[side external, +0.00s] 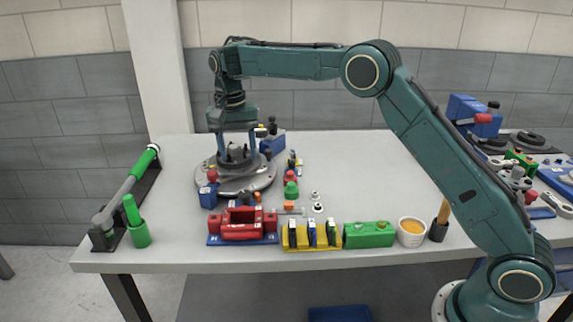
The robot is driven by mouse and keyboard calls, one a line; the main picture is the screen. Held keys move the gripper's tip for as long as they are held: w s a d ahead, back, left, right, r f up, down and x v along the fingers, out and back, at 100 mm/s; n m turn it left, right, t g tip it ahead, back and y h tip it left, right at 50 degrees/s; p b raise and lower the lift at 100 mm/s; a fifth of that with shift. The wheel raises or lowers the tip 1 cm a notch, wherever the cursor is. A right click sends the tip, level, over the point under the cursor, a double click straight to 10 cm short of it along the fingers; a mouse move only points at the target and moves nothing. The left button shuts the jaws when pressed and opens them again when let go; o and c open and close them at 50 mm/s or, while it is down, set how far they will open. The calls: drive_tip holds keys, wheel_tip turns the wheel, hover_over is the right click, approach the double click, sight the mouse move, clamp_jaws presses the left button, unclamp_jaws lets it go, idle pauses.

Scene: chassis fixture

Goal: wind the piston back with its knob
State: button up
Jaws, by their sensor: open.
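My gripper (236,146) points straight down over the round grey disc fixture (266,181) at the left middle of the table. Its two fingers are apart. A dark upright part (237,154) at the disc's centre shows between and just below the fingers; it may be the knob, but it is too small to be sure. I cannot tell whether the fingers touch it. The piston cannot be made out. A red caliper-like block (241,224) sits on a blue base at the front edge.
Blue blocks (208,196) (273,145) stand at the disc's rim. A yellow rack (312,236), green block (369,235) and white cup (411,231) line the front edge. The table's back right is clear.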

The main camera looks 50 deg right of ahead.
drive_tip(key=shift+a+r, duration=0.1)
drive_tip(key=shift+r, duration=0.9)
drive_tip(key=s+d+r+n+t, duration=0.25)
drive_tip(key=s+r, duration=0.35)
drive_tip(key=s, duration=0.4)
drive_tip(key=s+d+r+n+t, duration=0.1)
drive_tip(key=s+d+r+n, duration=0.15)
drive_tip(key=s+r, duration=0.5)
drive_tip(key=s+f+n+t, duration=0.1)
drive_tip(key=s+f, duration=0.3)
drive_tip(key=s, duration=0.7)
drive_tip(key=s+f+n+t, duration=0.1)
drive_tip(key=s+f, duration=0.3)
drive_tip(key=s, duration=0.7)
drive_tip(key=shift+s+d+f+n, duration=0.25)
drive_tip(key=shift+f+n, duration=0.1)
drive_tip(key=shift+n, duration=0.45)
